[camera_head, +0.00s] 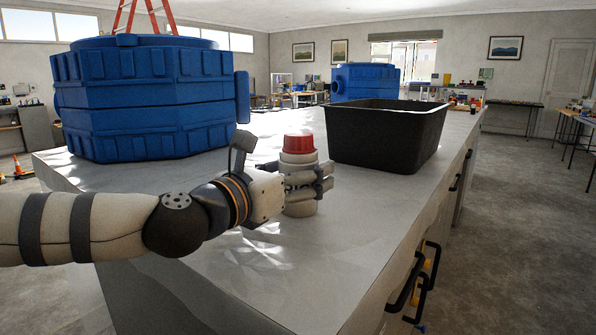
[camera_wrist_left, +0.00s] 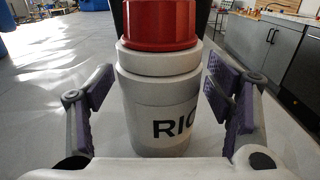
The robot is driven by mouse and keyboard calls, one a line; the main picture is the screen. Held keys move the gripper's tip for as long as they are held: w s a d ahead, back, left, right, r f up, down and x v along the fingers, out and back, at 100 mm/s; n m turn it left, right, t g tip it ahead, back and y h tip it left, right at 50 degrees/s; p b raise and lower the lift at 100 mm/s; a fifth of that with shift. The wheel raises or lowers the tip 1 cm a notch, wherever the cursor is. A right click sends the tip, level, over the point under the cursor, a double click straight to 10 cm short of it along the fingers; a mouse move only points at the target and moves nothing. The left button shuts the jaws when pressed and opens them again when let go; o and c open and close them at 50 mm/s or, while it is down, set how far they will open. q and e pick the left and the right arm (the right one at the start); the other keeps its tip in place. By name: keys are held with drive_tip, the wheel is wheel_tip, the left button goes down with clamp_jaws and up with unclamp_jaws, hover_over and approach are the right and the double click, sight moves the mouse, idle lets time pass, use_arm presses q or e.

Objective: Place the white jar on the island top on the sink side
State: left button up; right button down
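The white jar (camera_head: 301,209) with a red lid stands upright on the pale island top (camera_head: 290,265). In the left wrist view the jar (camera_wrist_left: 160,95) fills the middle, with part of dark lettering showing. My left gripper (camera_head: 322,180) reaches in from the left at mid-height of the jar, hiding part of its body. In the left wrist view its two purple-padded fingers (camera_wrist_left: 163,88) are spread on either side of the jar, with narrow gaps between pads and jar. My right gripper is in neither view. I cannot make out a sink.
A black open tub (camera_head: 385,135) stands on the island just behind and right of the jar. A large blue container (camera_head: 150,100) stands at the left, and a smaller blue one (camera_head: 365,80) farther back. The near part of the top is clear. Drawer handles (camera_head: 405,285) line the right side.

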use_arm(q)
drive_tip(key=shift+r, duration=0.35)
drive_tip(key=v, duration=1.2)
drive_tip(key=shift+f, duration=0.15)
